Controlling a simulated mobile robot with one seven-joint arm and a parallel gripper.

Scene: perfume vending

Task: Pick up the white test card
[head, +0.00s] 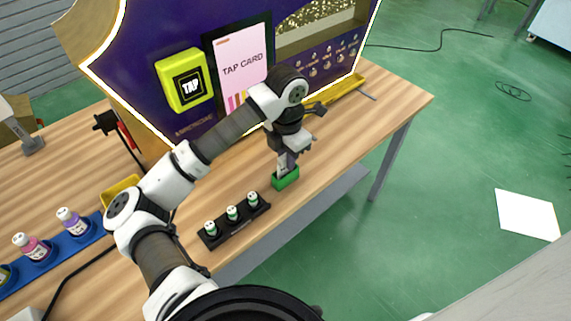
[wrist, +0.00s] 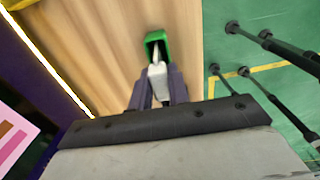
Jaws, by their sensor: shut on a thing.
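My gripper (head: 288,160) points down at the green holder (head: 286,180) near the table's front edge. In the wrist view, the fingers (wrist: 157,90) are close together, and the thin white test card (wrist: 156,53) shows just beyond them, at the opening of the green holder (wrist: 150,37). The gripper is shut on the card. The card's lower end seems to be still within the holder's outline; I cannot tell how deep it sits. In the head view the fingers largely hide the card.
A black rack (head: 235,222) with several small white-capped bottles stands left of the holder. The purple vending panel (head: 140,75) with a yellow TAP reader (head: 184,80) rises behind. A blue tray (head: 68,246) of coloured bottles is at the left.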

